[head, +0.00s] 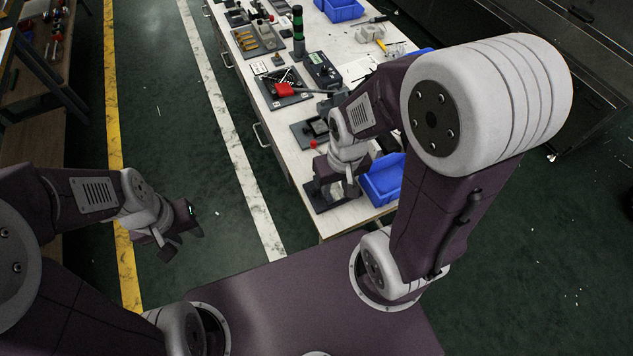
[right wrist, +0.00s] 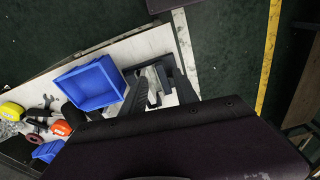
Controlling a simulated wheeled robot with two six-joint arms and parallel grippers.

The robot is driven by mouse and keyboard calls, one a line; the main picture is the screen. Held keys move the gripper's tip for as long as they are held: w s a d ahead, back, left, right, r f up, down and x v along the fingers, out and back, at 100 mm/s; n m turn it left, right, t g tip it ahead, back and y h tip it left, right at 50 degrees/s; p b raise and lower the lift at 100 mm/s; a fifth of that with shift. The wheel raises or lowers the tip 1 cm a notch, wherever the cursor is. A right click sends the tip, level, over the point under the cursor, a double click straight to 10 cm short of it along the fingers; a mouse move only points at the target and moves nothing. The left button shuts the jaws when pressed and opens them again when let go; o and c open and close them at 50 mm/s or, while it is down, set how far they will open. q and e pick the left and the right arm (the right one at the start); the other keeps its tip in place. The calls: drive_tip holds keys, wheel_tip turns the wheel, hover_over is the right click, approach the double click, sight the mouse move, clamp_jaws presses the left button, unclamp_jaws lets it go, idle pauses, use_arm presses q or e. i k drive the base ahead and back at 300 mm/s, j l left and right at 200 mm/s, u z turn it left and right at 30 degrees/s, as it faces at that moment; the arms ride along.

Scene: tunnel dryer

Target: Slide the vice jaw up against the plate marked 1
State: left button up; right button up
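A dark device that looks like the vice (right wrist: 163,74) lies near the bench corner in the right wrist view, with grey upright pieces on it. Its dark base (head: 318,200) shows partly in the head view under my right gripper (head: 337,186). In the right wrist view my right gripper (right wrist: 158,92) has its dark fingers apart, with part of the vice showing between them. I cannot tell whether they touch it. No number 1 can be read, so I cannot tell the marked plate from the jaw. My left gripper (head: 181,232) is open and empty over the floor.
A blue bin (head: 384,181) stands close beside my right gripper; it also shows in the right wrist view (right wrist: 90,84). The floor left of the bench is clear.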

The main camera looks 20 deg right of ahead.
sight(328, 200)
drive_tip(key=k+l+u, duration=0.1)
drive_tip(key=l+u, duration=0.15)
drive_tip(key=u, duration=0.15)
drive_tip(key=k+l+u, duration=0.1)
drive_tip(key=u, duration=0.3)
drive_tip(key=k+l+u, duration=0.15)
drive_tip(key=u, duration=0.25)
drive_tip(key=l, duration=0.1)
